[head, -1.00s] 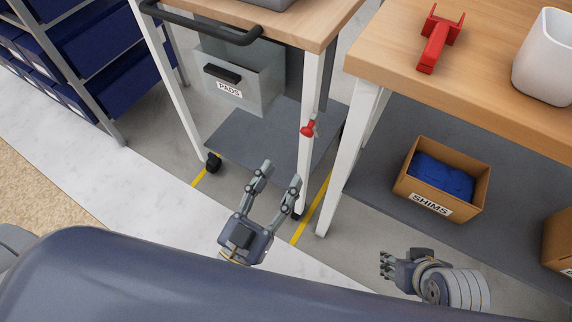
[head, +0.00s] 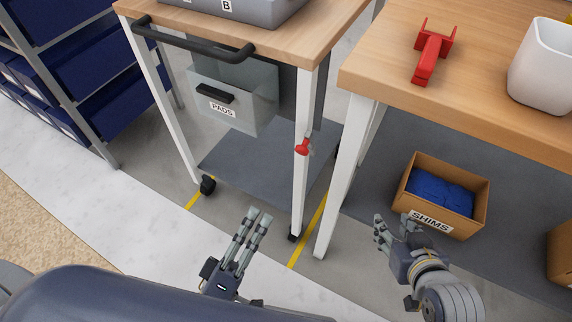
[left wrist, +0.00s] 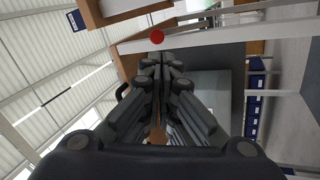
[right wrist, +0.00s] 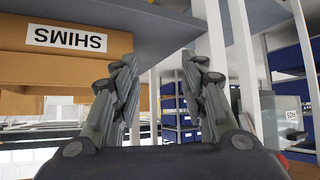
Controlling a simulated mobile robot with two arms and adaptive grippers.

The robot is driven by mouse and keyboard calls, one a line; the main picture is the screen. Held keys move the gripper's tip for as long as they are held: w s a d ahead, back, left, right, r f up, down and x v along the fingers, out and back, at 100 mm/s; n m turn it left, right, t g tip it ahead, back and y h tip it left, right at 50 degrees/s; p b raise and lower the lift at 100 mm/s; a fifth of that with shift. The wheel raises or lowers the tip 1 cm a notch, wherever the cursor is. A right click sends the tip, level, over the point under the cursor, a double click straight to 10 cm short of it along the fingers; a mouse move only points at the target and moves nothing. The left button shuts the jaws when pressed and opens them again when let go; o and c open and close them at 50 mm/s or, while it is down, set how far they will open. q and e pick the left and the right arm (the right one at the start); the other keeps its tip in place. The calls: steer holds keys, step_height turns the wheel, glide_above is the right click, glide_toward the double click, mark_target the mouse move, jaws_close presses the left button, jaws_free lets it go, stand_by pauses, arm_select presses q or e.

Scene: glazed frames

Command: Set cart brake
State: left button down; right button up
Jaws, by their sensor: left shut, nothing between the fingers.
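The cart has a wooden top (head: 285,35), a black push handle (head: 190,42) and white legs. A small red knob or lever (head: 302,147), likely the brake, sits on its near right leg; a red disc (left wrist: 157,37) also shows in the left wrist view beyond the fingers. Its exact setting is too small to tell. My left gripper (head: 259,214) is shut and empty, below and left of the red part and apart from it. My right gripper (head: 393,223) is open and empty near the SHIMS box; its spread fingers show in the right wrist view (right wrist: 160,75).
A PADS drawer (head: 235,95) hangs under the cart top. To the right stands a workbench (head: 480,75) with a red tool (head: 431,55) and a white bin (head: 543,70). The SHIMS box (head: 465,222) sits on its lower shelf. Blue-bin shelving (head: 95,100) stands left.

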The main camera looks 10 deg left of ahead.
arm_select(q)
steer(key=w+d+r+n, duration=0.1)
steer(key=w+d+r, duration=0.1)
steer(key=w, duration=0.3)
steer(key=w+d+r+n+b, duration=0.1)
steer(key=w+r+n, duration=0.1)
steer(key=w, duration=0.4)
steer(key=shift+w+d+r+b, duration=0.15)
steer(key=shift+d+r+b, duration=0.2)
steer(key=shift+r, duration=0.2)
arm_select(e)
steer(key=w+a+r+t+y, duration=0.1)
steer(key=w+a+r+t, duration=0.1)
steer(key=w+r+t, duration=0.2)
step_height(320, 180, up, 3)
steer(key=shift+w+a+r+t, duration=0.2)
steer(key=shift+w+t, duration=0.2)
steer(key=shift+w, duration=0.15)
